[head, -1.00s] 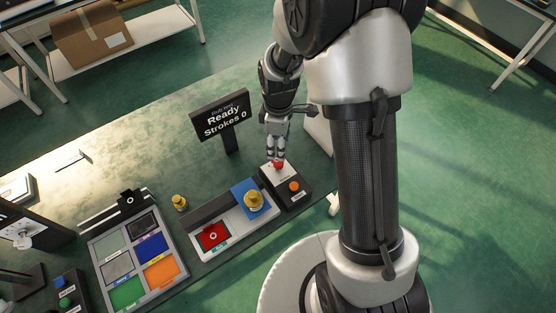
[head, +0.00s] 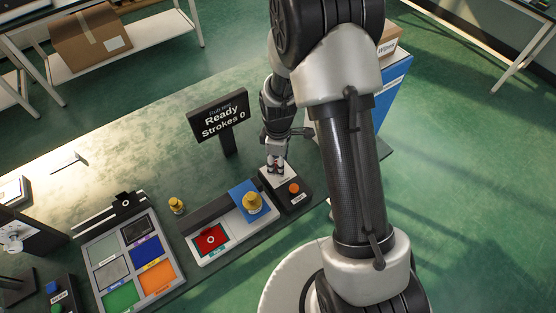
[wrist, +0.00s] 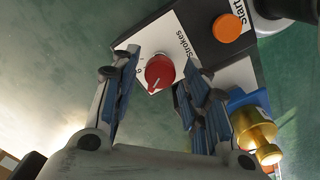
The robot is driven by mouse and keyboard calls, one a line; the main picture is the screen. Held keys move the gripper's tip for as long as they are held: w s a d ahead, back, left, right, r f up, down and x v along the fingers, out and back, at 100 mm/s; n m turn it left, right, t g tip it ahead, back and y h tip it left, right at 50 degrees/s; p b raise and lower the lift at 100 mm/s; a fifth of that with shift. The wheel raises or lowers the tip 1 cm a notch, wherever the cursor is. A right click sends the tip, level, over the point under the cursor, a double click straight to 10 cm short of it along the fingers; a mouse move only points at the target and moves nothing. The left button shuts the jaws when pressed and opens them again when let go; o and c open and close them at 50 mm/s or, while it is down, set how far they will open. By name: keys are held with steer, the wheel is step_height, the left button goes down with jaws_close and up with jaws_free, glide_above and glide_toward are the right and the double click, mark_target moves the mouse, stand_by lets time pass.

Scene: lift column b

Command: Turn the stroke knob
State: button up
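The stroke knob (wrist: 159,71) is round and red with a pale pointer line. It sits on the white plate marked "Strokes" (wrist: 182,48) of a dark control box (head: 294,203). In the wrist view my gripper (wrist: 162,65) is open, with one finger on each side of the knob. A narrow gap shows on both sides, the left one wider. In the head view my gripper (head: 276,167) points down over the box and mostly hides the knob. Whether a fingertip touches the knob cannot be told.
An orange Start button (wrist: 227,28) is on the same box, also in the head view (head: 294,188). Beside the box is a fixture with a brass-coloured knob (head: 252,203) and a red pad (head: 210,240). A display (head: 219,117) behind reads "Ready, Strokes 0".

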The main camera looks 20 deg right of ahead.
steer(key=c, duration=0.8)
steer(key=shift+c, duration=0.2)
steer(key=shift+m, duration=0.4)
steer(key=m, duration=0.5)
steer(key=shift+m+p, duration=0.35)
steer(key=shift+m, duration=0.05)
steer(key=m, duration=0.5)
steer(key=shift+m, duration=0.3)
steer(key=o, duration=1)
steer(key=shift+o, duration=0.2)
